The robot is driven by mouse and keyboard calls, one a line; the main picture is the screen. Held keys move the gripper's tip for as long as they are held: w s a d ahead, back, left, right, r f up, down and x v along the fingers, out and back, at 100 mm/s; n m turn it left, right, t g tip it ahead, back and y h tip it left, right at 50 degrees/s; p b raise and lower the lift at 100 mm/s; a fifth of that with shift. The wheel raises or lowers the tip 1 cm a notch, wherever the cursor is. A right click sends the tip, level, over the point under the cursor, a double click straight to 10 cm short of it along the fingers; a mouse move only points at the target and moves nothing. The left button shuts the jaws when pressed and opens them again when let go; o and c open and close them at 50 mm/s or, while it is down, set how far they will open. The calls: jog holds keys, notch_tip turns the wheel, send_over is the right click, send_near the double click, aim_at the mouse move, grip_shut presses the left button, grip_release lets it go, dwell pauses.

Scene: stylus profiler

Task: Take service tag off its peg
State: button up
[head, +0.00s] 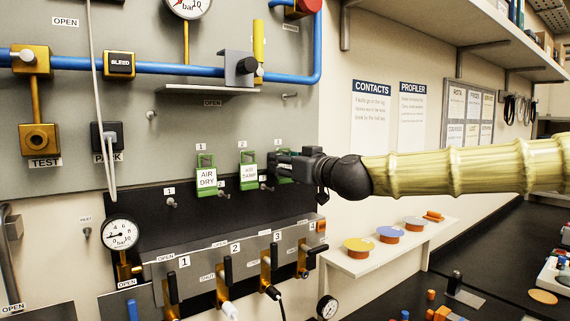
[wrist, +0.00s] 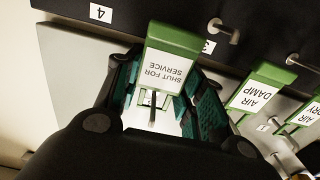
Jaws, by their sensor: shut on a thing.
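The service tag (wrist: 167,62) is a green tag with a white "SHUT FOR SERVICE" label. It appears upside down in the wrist view, between the two fingers of my gripper (wrist: 155,98), which is shut on it. A thin dark peg (wrist: 153,115) shows between the fingers by the tag's loop end; whether it still passes through the loop I cannot tell. In the head view my gripper (head: 287,164) is at the grey panel, right of the AIR DAMP tag, and hides most of the service tag.
Green AIR DRY (head: 207,179) and AIR DAMP (head: 248,175) tags hang to the left, the latter close to my gripper. Bare pegs (head: 171,203) stick out of the black strip below. Valve handles (head: 266,265) stand beneath, and a shelf with coloured discs (head: 391,234) is lower right.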

jog(key=shift+r, duration=0.5)
dwell(0.4)
jog(key=v, duration=0.8)
dwell(1.0)
dwell(0.4)
